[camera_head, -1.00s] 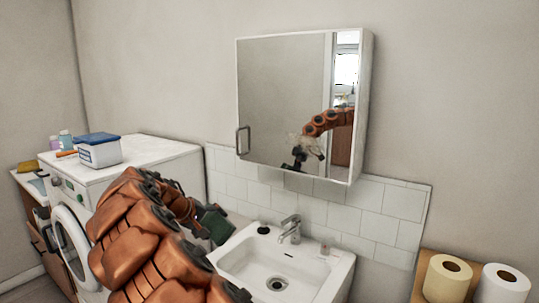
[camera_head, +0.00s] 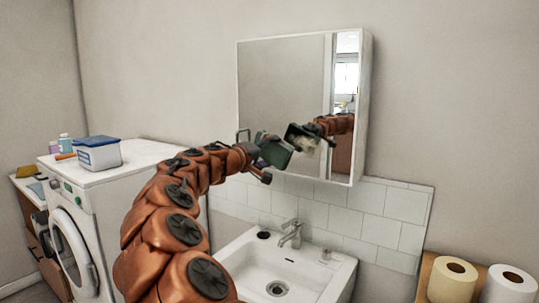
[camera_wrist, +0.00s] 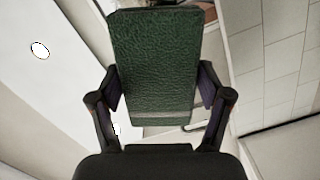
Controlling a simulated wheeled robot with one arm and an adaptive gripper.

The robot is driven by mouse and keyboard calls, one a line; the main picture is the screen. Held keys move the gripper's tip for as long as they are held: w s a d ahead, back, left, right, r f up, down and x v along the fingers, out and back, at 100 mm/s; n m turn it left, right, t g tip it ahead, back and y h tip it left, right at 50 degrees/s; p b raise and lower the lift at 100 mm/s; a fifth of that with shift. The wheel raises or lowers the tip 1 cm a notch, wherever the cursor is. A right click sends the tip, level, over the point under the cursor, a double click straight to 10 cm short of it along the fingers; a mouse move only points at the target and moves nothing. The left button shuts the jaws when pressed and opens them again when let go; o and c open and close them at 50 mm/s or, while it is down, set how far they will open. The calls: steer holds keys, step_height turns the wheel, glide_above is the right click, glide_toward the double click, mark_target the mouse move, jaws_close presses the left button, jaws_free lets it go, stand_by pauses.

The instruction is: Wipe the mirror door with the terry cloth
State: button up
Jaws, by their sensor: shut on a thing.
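The mirror door (camera_head: 285,80) is the front of a white wall cabinet above the sink. A pale, blurry patch (camera_head: 305,144) shows low on the glass, partly hidden by the cloth's reflection. My gripper (camera_head: 264,158) is in front of the door's lower part. It is shut on a dark green, textured, block-like folded piece, which I take for the terry cloth (camera_head: 275,153). In the wrist view the cloth (camera_wrist: 155,65) stands between both fingers of my gripper (camera_wrist: 160,100). The cloth and its reflection look slightly apart, so contact is not clear.
Below are the sink (camera_head: 240,262) and tap (camera_head: 291,233). A washing machine (camera_head: 150,160) with a blue-lidded box (camera_head: 98,152) stands at left. Paper rolls (camera_head: 452,280) stand at lower right.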

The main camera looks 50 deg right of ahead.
mark_target(323, 150)
steer(key=d+p, duration=0.2)
steer(key=d, duration=0.4)
steer(key=shift+p, duration=0.4)
steer(key=shift+w+d, duration=0.1)
steer(key=shift+d, duration=0.95)
stand_by(0.8)
steer(key=shift+s+b, duration=1.5)
steer(key=shift+s, duration=0.4)
steer(key=shift+s+d+b, duration=0.15)
steer(key=shift+s+b, duration=0.9)
steer(key=shift+s, duration=1)
steer(key=shift+s+d+b, duration=0.1)
steer(key=shift+s+b, duration=0.95)
steer(key=shift+s, duration=1)
steer(key=shift+w, duration=0.15)
